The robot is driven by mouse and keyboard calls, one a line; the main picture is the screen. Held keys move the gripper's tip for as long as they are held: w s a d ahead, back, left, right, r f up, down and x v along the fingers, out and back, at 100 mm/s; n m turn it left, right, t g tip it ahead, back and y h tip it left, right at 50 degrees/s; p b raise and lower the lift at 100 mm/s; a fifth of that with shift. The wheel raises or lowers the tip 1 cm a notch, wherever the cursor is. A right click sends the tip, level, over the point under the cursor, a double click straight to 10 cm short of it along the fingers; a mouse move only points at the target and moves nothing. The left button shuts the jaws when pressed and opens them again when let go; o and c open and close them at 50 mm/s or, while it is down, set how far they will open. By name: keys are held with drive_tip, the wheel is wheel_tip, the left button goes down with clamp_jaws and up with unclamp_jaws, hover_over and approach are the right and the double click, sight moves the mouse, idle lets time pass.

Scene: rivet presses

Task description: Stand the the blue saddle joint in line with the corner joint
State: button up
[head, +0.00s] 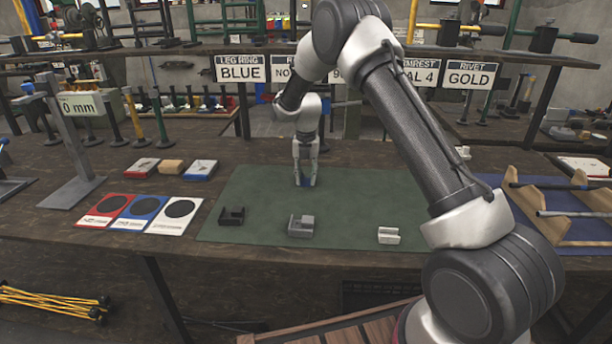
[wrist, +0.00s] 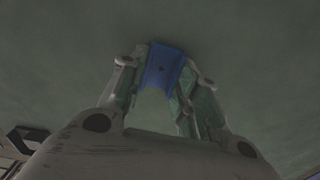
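The blue saddle joint (head: 304,182) is at the back middle of the green mat. It also shows in the wrist view (wrist: 162,68) as a blue channel-shaped piece with a dark hole. My gripper (head: 304,180) points down over it, with one finger against each side and no clear gap. Whether the joint rests on the mat or is just above it I cannot tell. Nearer the front edge lie a black joint (head: 231,216), a grey blocky joint with a notch (head: 301,226) and a pale silver joint (head: 388,236). Which is the corner joint is not clear at this size.
The green mat (head: 260,195) is clear between the blue joint and the front row. Red, blue and white cards with dark discs (head: 145,211) lie left of it. A grey stand (head: 75,150) is farther left. A wooden rack with rods (head: 560,205) stands right.

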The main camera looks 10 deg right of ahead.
sight(306, 182)
drive_tip(key=o, duration=0.4)
drive_tip(key=shift+o, duration=0.2)
wheel_tip(306, 182, up, 12)
drive_tip(key=r, duration=0.1)
drive_tip(key=s+d+r+m+t, duration=0.1)
drive_tip(key=s+d+r+m, duration=0.4)
drive_tip(key=s+r+m, duration=0.4)
drive_tip(key=s+d+r+m+t, duration=0.1)
drive_tip(key=s+d+r+m, duration=0.25)
drive_tip(key=s, duration=0.25)
drive_tip(key=s+d+r+m, duration=0.2)
drive_tip(key=s+r+m, duration=0.25)
drive_tip(key=s, duration=0.25)
drive_tip(key=s+d+f+m+t, duration=0.1)
drive_tip(key=s+d+m, duration=0.1)
drive_tip(key=s+m, duration=0.5)
drive_tip(key=s+d+m+t, duration=0.1)
drive_tip(key=s+d+m, duration=0.1)
drive_tip(key=s+m, duration=0.6)
drive_tip(key=s, duration=0.7)
drive_tip(key=shift+d+f, duration=0.2)
drive_tip(key=shift+f, duration=0.2)
